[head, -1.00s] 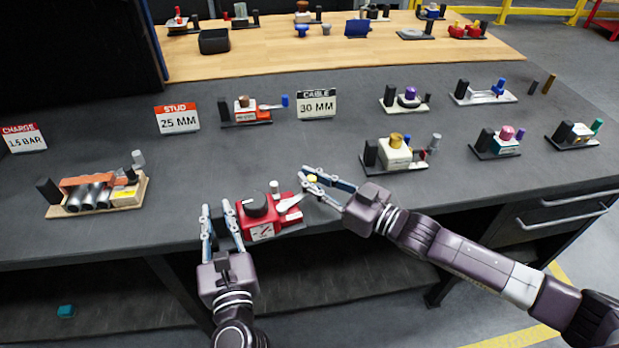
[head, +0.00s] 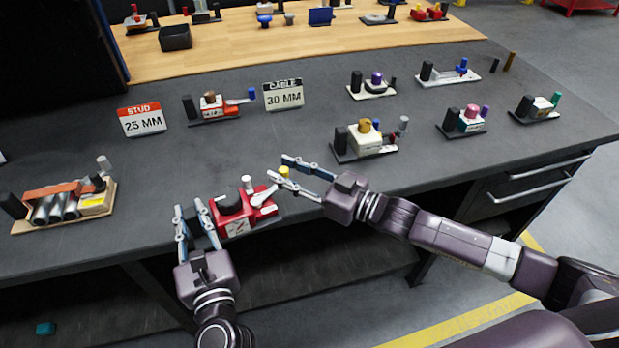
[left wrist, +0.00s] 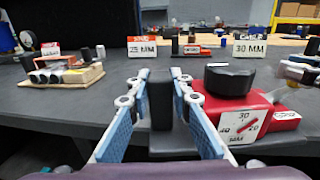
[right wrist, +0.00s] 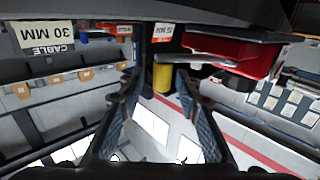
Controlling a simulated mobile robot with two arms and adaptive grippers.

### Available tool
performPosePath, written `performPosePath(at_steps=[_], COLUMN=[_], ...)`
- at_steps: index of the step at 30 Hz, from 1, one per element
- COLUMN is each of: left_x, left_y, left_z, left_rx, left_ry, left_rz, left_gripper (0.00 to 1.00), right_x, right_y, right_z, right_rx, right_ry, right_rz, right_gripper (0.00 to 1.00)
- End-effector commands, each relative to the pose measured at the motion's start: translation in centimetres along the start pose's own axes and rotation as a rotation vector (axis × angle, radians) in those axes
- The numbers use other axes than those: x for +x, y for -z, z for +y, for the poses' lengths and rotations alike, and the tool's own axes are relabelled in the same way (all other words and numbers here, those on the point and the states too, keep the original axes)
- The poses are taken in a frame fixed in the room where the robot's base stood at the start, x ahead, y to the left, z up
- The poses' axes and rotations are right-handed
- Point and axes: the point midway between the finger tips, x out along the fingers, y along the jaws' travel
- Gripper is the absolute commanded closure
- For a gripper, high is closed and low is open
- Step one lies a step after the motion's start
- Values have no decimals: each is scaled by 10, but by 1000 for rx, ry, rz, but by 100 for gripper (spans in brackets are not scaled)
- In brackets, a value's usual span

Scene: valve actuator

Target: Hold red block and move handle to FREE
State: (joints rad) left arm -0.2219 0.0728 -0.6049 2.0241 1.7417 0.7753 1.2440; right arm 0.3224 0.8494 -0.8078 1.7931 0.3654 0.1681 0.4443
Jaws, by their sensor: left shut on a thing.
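The red block (head: 236,219) sits at the table's front edge, with a black round knob (left wrist: 230,80) on top and a white dial face (left wrist: 239,126). A pale handle (head: 262,196) reaches from its right side towards a yellow knob (head: 284,171). My left gripper (head: 188,208) is at the block's left side, shut on the black post (left wrist: 161,100) beside the red body. My right gripper (head: 285,171) is open at the yellow knob, which also shows between its fingers in the right wrist view (right wrist: 163,77). Whether it touches the knob I cannot tell.
A fixture with grey cylinders (head: 60,207) stands to the left. A white block fixture with a tan knob (head: 365,140) stands behind my right gripper. Signs reading 25 MM (head: 142,120) and 30 MM (head: 284,95) stand further back. The dark tabletop between is clear.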

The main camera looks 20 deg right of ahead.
Motion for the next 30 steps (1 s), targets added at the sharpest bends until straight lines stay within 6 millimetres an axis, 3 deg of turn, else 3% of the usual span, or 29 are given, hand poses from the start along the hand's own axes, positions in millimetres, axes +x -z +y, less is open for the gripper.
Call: performPosePath(at_steps=[1,15,21,30], left_x=[-1,-1,-1,-1], left_y=[7,7,6,6], left_z=[1,1,1,1], left_rx=[3,2,2,2], left_ry=[-3,-2,-2,-2], left_rz=[13,12,12,12], left_gripper=[100,100,100,100], right_x=[-8,-88,-105,-111], right_y=[-2,-1,0,1], right_z=[0,1,1,1], right_rx=[0,-1,-1,-3], right_ry=[-1,-1,-3,-2], right_rz=[-4,-4,-1,2], right_gripper=[69,69,69,69])
